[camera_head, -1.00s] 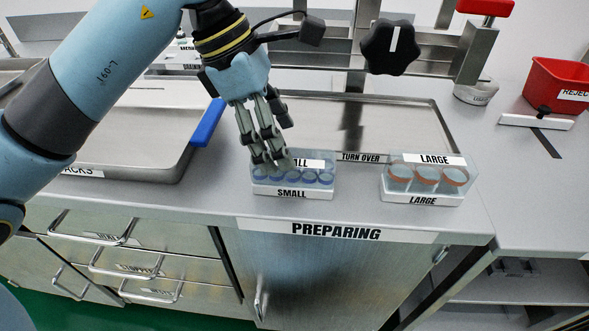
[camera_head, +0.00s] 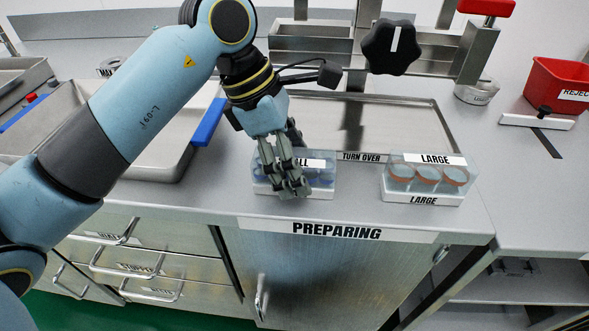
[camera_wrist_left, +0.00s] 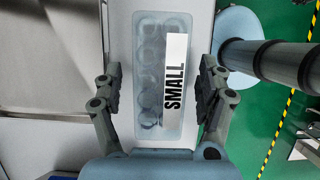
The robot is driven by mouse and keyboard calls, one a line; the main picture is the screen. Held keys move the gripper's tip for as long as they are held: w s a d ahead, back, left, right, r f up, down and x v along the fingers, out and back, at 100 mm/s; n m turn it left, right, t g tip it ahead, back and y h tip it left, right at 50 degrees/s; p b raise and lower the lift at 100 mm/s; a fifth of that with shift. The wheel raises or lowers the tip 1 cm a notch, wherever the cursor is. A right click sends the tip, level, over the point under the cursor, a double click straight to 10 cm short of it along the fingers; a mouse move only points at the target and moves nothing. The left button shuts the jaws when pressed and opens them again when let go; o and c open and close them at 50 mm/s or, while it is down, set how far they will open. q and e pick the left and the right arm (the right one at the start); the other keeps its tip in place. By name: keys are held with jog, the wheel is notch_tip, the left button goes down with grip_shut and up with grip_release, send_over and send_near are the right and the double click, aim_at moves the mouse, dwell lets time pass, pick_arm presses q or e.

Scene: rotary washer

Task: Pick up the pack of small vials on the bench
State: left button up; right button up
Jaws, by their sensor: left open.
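The pack of small vials (camera_head: 322,177) is a clear box with blue-ringed vials and a SMALL label, standing on the bench near its front edge. In the left wrist view the pack (camera_wrist_left: 150,75) lies between the two open fingers, with a visible gap on each side. My left gripper (camera_head: 291,190) hides much of the pack in the head view. The left gripper (camera_wrist_left: 158,92) is open and empty, over the pack; its exact height above it is hard to tell. My right gripper is not in view.
A pack of large vials (camera_head: 428,175) stands to the right on the bench. Behind is a shallow metal tray (camera_head: 410,125) with a black knob (camera_head: 391,47) above it. A blue-handled tray (camera_head: 160,160) is at left. A red bin (camera_head: 556,88) stands at far right.

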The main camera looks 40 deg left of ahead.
pick_arm(q)
jog(key=shift+f, duration=0.15)
dwell(0.3)
jog(key=c, duration=1.3)
jog(key=shift+c, duration=0.2)
